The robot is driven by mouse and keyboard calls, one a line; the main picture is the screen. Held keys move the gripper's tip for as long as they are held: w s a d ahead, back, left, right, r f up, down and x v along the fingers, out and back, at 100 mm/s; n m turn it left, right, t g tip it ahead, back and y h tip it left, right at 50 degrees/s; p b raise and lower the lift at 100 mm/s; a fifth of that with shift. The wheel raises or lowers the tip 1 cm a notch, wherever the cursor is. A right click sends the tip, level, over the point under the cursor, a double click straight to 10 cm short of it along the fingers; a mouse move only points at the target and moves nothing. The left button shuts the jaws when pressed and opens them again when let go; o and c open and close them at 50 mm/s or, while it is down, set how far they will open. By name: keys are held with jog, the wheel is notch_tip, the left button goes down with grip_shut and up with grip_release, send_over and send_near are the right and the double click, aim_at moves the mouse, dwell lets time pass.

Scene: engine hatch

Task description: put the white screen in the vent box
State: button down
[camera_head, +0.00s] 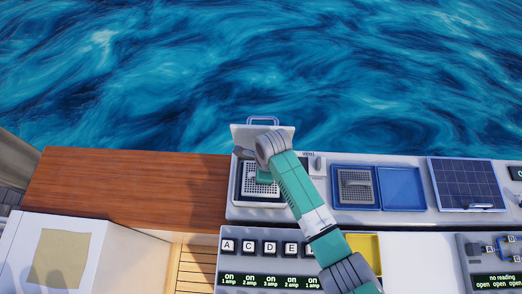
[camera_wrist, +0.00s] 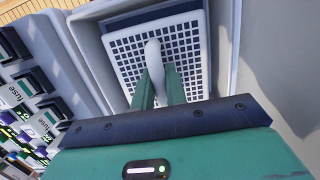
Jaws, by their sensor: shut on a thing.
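The white screen (camera_head: 250,187) is a square perforated plate, and its grid also shows in the wrist view (camera_wrist: 122,62). My gripper (camera_wrist: 160,88) is shut on the screen's upright white handle (camera_wrist: 154,60). The vent box (camera_head: 233,198) stands at the left end of the white counter, its lid (camera_head: 243,132) raised at the back. The screen lies within the outline of the box's opening; the box wall (camera_wrist: 226,45) runs beside it in the wrist view. A dark strip shows along its far edge. I cannot tell whether it rests on the bottom or hangs slightly above. My arm hides its right part in the head view.
A blue tray right of the box has a grey mesh screen (camera_head: 355,187) in one half and an empty half (camera_head: 402,188). A solar panel (camera_head: 466,183) lies further right. A switch panel (camera_head: 262,262) and a yellow tray (camera_head: 366,246) are in front. Wooden deck (camera_head: 130,190) is clear at left.

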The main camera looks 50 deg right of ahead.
jog(key=shift+f+b, duration=0.3)
jog(key=shift+f, duration=1.55)
jog(key=shift+f, duration=0.15)
jog(key=c, duration=1.4)
grip_release()
jog(key=r, duration=0.4)
jog(key=s+r+p, duration=0.1)
jog(key=r, duration=0.3)
jog(key=d+r, duration=0.1)
jog(key=r, duration=0.3)
jog(key=shift+s+r+p, duration=0.1)
jog(key=shift+s+p, duration=0.1)
jog(key=shift+p, duration=0.15)
